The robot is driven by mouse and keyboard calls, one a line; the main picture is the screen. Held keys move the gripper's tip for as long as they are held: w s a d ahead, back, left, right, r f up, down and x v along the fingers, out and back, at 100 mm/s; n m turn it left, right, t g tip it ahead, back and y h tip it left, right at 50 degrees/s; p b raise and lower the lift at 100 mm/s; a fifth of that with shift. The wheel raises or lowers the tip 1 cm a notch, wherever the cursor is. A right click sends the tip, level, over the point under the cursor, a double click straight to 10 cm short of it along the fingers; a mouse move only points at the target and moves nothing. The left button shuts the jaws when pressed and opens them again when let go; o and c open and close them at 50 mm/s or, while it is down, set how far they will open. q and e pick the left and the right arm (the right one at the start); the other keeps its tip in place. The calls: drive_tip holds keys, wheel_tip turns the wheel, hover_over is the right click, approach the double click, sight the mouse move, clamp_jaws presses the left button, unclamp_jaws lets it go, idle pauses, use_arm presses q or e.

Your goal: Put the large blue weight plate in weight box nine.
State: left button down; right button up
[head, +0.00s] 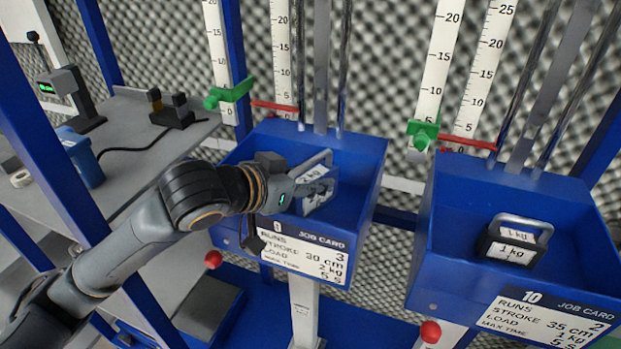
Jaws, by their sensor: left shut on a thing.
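The large blue weight plate (325,200), with a white "2 kg" label and a grey loop handle, is inside the left blue weight box (358,160). My left gripper (318,190) reaches in from the left and is shut on the plate, which looks tilted. The gripper and wrist hide part of the plate. I cannot tell whether it touches the box floor. The box's number is partly hidden; its job card reads 3 runs, 30 cm, 2 kg. My right gripper is not in view.
A second blue box (570,215), marked 10, stands at the right with a dark 1 kg weight (512,240) in it. Vertical rods and scales rise behind both boxes. A grey shelf (135,135) with devices and a blue post (45,130) are at the left.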

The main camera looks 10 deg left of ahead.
use_arm(q)
drive_tip(key=shift+r, duration=0.35)
drive_tip(key=c, duration=1.2)
unclamp_jaws()
drive_tip(key=shift+s+f, duration=0.1)
drive_tip(key=shift+f, duration=0.3)
drive_tip(key=shift+o, duration=1.3)
drive_tip(key=shift+s+r, duration=0.1)
drive_tip(key=shift+s, duration=0.05)
